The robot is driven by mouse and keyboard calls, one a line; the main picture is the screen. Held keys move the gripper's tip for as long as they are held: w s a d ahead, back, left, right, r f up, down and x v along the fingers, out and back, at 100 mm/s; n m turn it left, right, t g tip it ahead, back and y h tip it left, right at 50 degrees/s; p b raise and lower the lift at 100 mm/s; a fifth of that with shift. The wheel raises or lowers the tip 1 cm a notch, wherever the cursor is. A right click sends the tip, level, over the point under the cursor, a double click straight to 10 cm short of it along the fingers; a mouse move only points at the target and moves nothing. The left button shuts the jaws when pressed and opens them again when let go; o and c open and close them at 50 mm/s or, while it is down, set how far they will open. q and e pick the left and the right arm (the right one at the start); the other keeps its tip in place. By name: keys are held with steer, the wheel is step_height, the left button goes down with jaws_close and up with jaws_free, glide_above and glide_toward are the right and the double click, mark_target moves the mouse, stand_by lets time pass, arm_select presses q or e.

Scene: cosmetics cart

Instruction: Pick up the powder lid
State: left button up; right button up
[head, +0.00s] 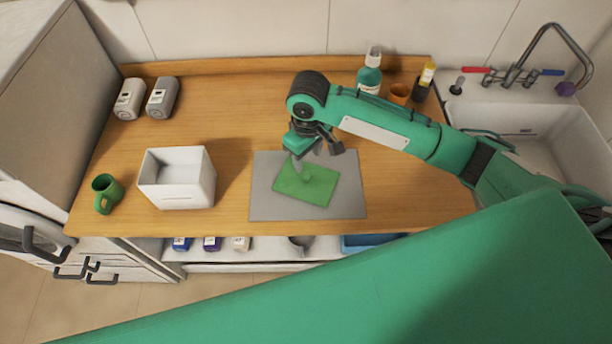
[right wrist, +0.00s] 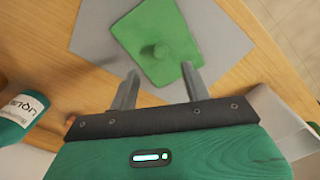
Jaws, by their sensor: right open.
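The powder lid (head: 316,187) looks like a flat green square with a short round knob. It lies on a grey mat (head: 262,203) on the wooden counter, and it also shows in the right wrist view (right wrist: 140,36). My right gripper (head: 309,160) is open and empty, above the far part of the lid. In the right wrist view its two fingers (right wrist: 160,82) point toward the lid, with the knob ahead, roughly between their lines. The fingers partly cover the lid in the head view. My left gripper is not in view.
An open white box (head: 178,194) and a green mug (head: 104,192) stand at the left. Two grey containers (head: 146,98) stand behind them. A teal bottle (head: 369,76), an orange cup (head: 399,93) and a dark yellow-topped bottle (head: 424,82) stand behind my right arm. A sink (head: 535,135) is at the right.

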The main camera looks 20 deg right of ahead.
mark_target(307, 176)
step_height(307, 176, down, 3)
steer(key=shift+r, duration=0.2)
steer(key=shift+w+f, duration=0.15)
steer(key=shift+f, duration=0.2)
step_height(307, 176, down, 2)
steer(key=shift+a+f+p, duration=0.15)
steer(key=shift+f+p, duration=0.05)
steer(key=shift+p, duration=0.95)
step_height(307, 176, down, 2)
steer(key=shift+f, duration=0.35)
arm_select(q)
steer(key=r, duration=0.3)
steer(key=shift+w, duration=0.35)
arm_select(e)
steer(key=c, duration=1.1)
